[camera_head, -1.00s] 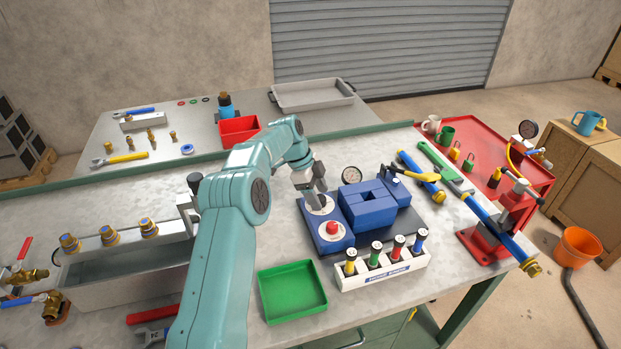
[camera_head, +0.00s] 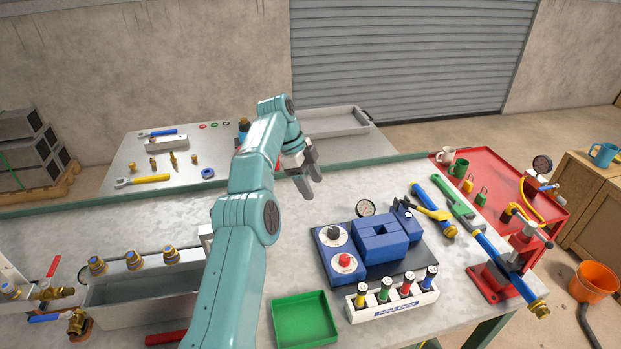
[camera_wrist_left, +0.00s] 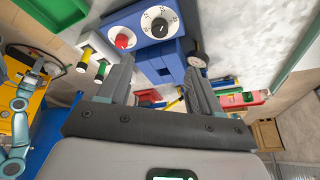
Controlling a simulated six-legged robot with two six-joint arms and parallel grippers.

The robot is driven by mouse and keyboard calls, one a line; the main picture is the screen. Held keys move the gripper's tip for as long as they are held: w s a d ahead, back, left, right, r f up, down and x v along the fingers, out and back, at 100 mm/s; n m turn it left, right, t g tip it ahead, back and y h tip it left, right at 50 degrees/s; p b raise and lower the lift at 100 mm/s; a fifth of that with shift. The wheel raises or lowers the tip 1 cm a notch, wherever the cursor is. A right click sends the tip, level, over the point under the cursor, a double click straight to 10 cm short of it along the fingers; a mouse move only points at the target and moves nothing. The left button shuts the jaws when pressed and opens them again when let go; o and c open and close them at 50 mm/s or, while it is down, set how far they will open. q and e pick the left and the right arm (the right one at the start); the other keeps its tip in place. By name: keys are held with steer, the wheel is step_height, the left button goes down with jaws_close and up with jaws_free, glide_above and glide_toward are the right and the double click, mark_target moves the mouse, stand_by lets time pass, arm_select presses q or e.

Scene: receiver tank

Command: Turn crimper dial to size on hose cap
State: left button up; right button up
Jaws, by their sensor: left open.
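The blue crimper (camera_head: 382,240) stands on a dark base on the bench. Its black dial (camera_head: 334,233) sits on a round white scale plate, beside a red button (camera_head: 345,259). My left gripper (camera_head: 307,186) is open and empty, raised above the bench behind and left of the crimper, apart from the dial. A blue hose (camera_head: 490,253) is held in a red clamp stand at right; no size on its cap is legible. My right gripper is not in view.
A rack of several colored-cap markers (camera_head: 392,300) and a green tray (camera_head: 304,320) stand in front of the crimper. A pressure gauge (camera_head: 365,208) is behind it. A metal trough (camera_head: 142,290) with brass fittings is at left.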

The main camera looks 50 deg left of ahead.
arm_select(q)
steer(key=n+y+b, duration=0.5)
steer(key=n+y, duration=0.3)
steer(key=n, duration=1.4)
glide_toward(334, 230)
steer(key=p+x, duration=0.3)
steer(key=x, duration=0.5)
steer(key=shift+w+a+f, duration=0.15)
steer(key=shift+f, duration=0.1)
steer(key=c, duration=1)
